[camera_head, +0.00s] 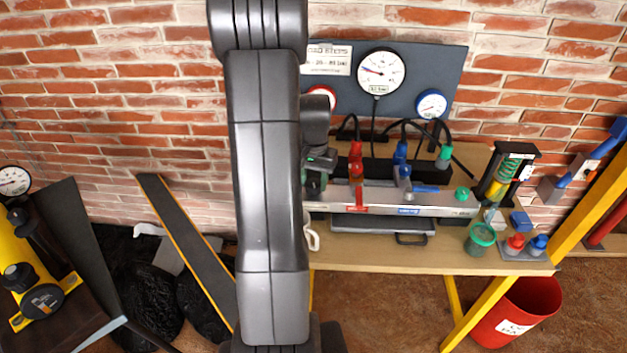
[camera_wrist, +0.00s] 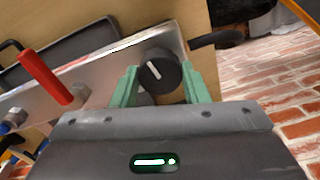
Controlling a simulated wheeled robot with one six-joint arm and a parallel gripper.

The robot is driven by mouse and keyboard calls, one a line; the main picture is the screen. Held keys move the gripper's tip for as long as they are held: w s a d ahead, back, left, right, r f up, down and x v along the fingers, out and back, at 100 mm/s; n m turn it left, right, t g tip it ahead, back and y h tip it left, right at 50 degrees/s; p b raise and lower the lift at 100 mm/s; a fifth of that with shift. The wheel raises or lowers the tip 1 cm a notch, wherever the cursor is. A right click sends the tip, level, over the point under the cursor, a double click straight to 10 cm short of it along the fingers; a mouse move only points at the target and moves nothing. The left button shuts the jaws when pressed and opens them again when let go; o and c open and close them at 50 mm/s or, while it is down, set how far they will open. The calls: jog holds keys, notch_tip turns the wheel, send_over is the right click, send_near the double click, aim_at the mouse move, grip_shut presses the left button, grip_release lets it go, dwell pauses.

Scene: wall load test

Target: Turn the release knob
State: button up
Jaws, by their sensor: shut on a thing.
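The release knob (camera_wrist: 162,72) is a round black knob with a white pointer line, on the front face of a silver manifold (camera_wrist: 112,67) in the wrist view. My gripper (camera_wrist: 160,84) has its two green fingers on either side of the knob, shut on it. The pointer line is tilted, its upper end leaning left. In the head view my arm hides the knob, and my gripper (camera_head: 317,180) shows only in part at the left end of the manifold (camera_head: 405,208).
A red lever (camera_wrist: 46,76) stands on the manifold beside the knob. Gauges (camera_head: 381,72) hang on the board behind. A red bin (camera_head: 517,310) stands below at the right.

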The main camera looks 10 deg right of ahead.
aim_at(314, 182)
jog(key=n, duration=0.4)
jog(key=shift+n, duration=0.3)
jog(key=n, duration=0.3)
jog(key=shift+n+b, duration=0.3)
jog(key=n, duration=0.3)
jog(key=shift+w+n, duration=0.1)
jog(key=shift+n, duration=2)
jog(key=o, duration=1)
jog(key=shift+r, duration=0.1)
notch_tip(314, 182, up, 14)
jog(key=shift+d+f, duration=0.1)
jog(key=shift+f, duration=0.05)
